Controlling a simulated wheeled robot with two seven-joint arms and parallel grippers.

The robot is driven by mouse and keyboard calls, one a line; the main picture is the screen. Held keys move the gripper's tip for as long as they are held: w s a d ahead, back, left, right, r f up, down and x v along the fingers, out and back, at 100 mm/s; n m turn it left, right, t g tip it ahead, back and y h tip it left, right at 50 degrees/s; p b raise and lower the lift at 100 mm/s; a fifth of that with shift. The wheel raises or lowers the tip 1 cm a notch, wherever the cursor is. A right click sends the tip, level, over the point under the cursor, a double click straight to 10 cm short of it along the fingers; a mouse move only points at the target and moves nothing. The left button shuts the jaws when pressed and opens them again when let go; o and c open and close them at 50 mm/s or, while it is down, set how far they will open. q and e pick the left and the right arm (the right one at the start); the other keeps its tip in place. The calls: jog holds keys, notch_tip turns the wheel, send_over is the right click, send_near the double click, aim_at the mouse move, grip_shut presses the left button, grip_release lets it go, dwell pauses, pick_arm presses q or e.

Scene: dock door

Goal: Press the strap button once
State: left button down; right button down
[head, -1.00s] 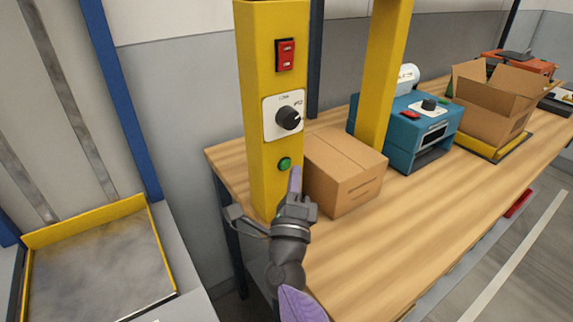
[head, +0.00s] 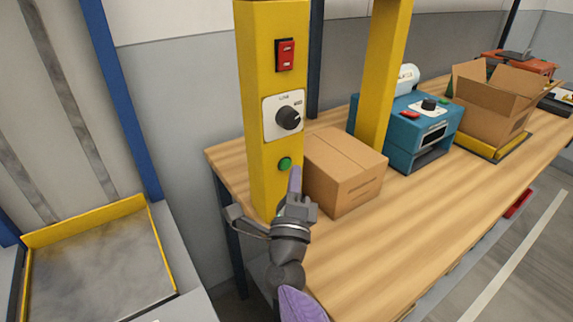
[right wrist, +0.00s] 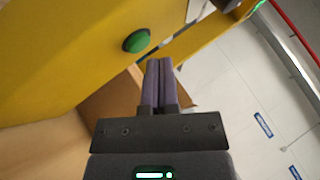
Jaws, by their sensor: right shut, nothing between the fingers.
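A green round button (head: 285,164) sits low on the front of a yellow post (head: 262,190), below a black knob (head: 289,117) and a red rocker switch (head: 285,54). My right gripper (head: 295,178) is shut and empty, its purple fingertips just right of and below the green button in the head view. In the right wrist view the green button (right wrist: 136,41) is up and left of the shut fingertips (right wrist: 158,64), with a gap in the picture. Whether the tips touch the post cannot be told. My left gripper is not in view.
A closed cardboard box (head: 342,170) stands on the wooden bench (head: 400,230) right beside the post. A teal machine (head: 405,130) and an open carton (head: 495,100) stand farther back. The bench front is clear. A yellow-edged platform (head: 90,260) lies at left.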

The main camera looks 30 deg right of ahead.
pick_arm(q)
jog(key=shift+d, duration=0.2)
pick_arm(e)
jog(key=shift+w, duration=0.45)
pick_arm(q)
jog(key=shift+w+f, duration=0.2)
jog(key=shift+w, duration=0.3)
pick_arm(e)
jog(key=shift+w, duration=0.1)
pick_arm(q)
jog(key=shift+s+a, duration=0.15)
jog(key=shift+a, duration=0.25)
